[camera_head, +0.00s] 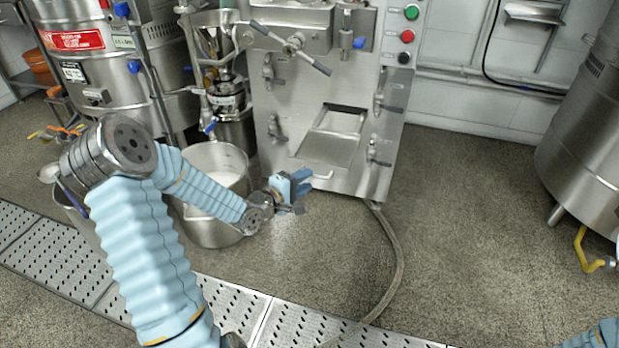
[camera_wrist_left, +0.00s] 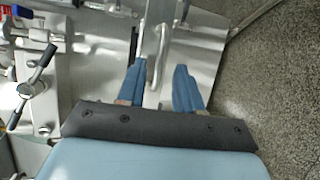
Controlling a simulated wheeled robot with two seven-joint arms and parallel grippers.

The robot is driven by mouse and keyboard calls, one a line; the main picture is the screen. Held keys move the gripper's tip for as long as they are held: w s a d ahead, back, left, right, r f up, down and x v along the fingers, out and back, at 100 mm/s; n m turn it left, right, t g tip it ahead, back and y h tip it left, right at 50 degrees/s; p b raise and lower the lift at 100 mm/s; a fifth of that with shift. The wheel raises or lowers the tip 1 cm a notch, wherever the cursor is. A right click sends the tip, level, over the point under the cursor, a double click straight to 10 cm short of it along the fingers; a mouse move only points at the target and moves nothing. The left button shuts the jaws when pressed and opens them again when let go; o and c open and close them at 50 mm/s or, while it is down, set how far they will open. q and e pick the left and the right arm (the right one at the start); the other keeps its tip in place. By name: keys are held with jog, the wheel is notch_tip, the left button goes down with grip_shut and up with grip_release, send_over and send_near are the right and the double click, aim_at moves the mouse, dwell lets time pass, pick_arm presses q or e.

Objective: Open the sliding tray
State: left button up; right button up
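The sliding tray (camera_head: 327,148) is a flat metal plate sloping out below a rectangular opening in the front of the steel machine. A thin bar handle (camera_head: 317,174) is at its lower front edge. My left gripper (camera_head: 301,182) is just in front of the tray's lower left, near the handle. In the left wrist view its two blue fingers (camera_wrist_left: 158,88) are apart, with the curved handle (camera_wrist_left: 157,70) showing between and beyond them. I see no contact with the handle. My right gripper is out of view.
A steel pot (camera_head: 215,222) stands left of my left gripper, under the forearm. A hose (camera_head: 395,260) runs along the floor right of the machine. Clamp levers (camera_head: 378,152) stick out from the machine's front. The floor right of the machine is clear.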

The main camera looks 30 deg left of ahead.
pick_arm(q)
jog(key=p+v, duration=0.1)
jog(key=v, duration=0.9)
jog(key=shift+s, duration=0.4)
jog(key=w+d+f+m+g+h, duration=0.15)
jog(key=d+f+m+g, duration=0.45)
jog(key=d+f, duration=0.75)
jog(key=s+d+f+m+g+p, duration=0.1)
jog(key=s+d+f+m+g, duration=0.7)
jog(key=s+d+f, duration=0.3)
jog(key=s+d+m, duration=0.1)
jog(key=s, duration=0.2)
jog(key=shift+s+d+f+g, duration=0.2)
jog(key=shift+d+f+g, duration=0.15)
jog(key=shift+f+g, duration=0.05)
jog(key=shift+w, duration=0.1)
